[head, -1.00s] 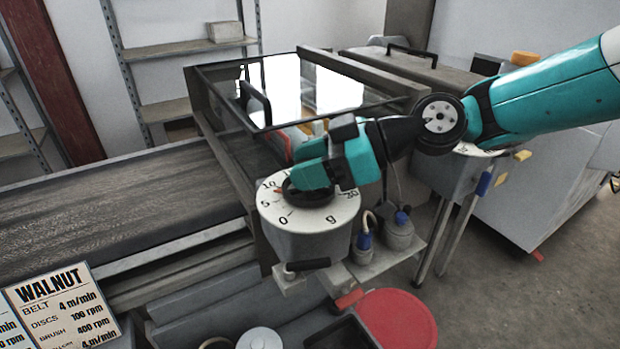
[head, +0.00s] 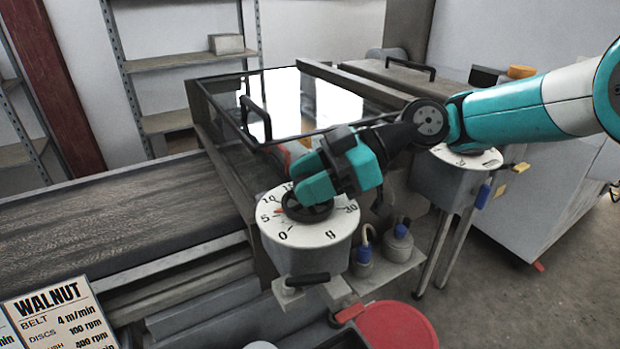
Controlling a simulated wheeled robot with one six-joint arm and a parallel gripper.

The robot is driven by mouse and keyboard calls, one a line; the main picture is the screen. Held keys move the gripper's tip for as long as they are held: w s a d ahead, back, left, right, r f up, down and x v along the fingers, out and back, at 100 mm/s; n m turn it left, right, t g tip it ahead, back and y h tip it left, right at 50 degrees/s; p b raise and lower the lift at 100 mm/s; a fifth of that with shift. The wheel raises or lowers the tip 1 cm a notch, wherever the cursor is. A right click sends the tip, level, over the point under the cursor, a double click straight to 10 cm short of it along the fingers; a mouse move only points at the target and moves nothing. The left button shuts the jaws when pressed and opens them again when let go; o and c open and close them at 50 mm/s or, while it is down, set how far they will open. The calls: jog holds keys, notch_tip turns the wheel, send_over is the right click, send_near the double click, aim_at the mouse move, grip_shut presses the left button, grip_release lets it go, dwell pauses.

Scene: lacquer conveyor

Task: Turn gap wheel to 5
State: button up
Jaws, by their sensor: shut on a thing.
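The gap wheel is a black handwheel (head: 303,209) on top of a white round dial (head: 305,233) marked 0, 5, 10 and higher, with a letter like "g" at the front. A small red pointer (head: 280,212) shows at the wheel's left edge, close to the 5 mark. My teal gripper (head: 318,192) comes down from the upper right and is shut on the wheel's rim. The gripper hides part of the wheel and some of the far numbers.
A glass-lidded hood (head: 290,95) stands just behind the dial, with a conveyor belt (head: 100,215) to the left. A second dial (head: 468,158) lies under my arm.

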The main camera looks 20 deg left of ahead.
jog(key=o, duration=0.9)
jog(key=shift+s+a+f, duration=0.1)
jog(key=p+v, duration=0.1)
jog(key=v, duration=0.2)
jog(key=p+v, duration=0.2)
jog(key=v, duration=0.2)
jog(key=shift+s+a+r+p, duration=0.1)
jog(key=shift+a+r+p, duration=0.05)
jog(key=shift+r+p, duration=0.2)
jog(key=p+v, duration=1)
jog(key=p, duration=0.8)
jog(key=shift+d+f+p, duration=0.2)
jog(key=shift+d+p, duration=0.1)
jog(key=shift+d, duration=0.05)
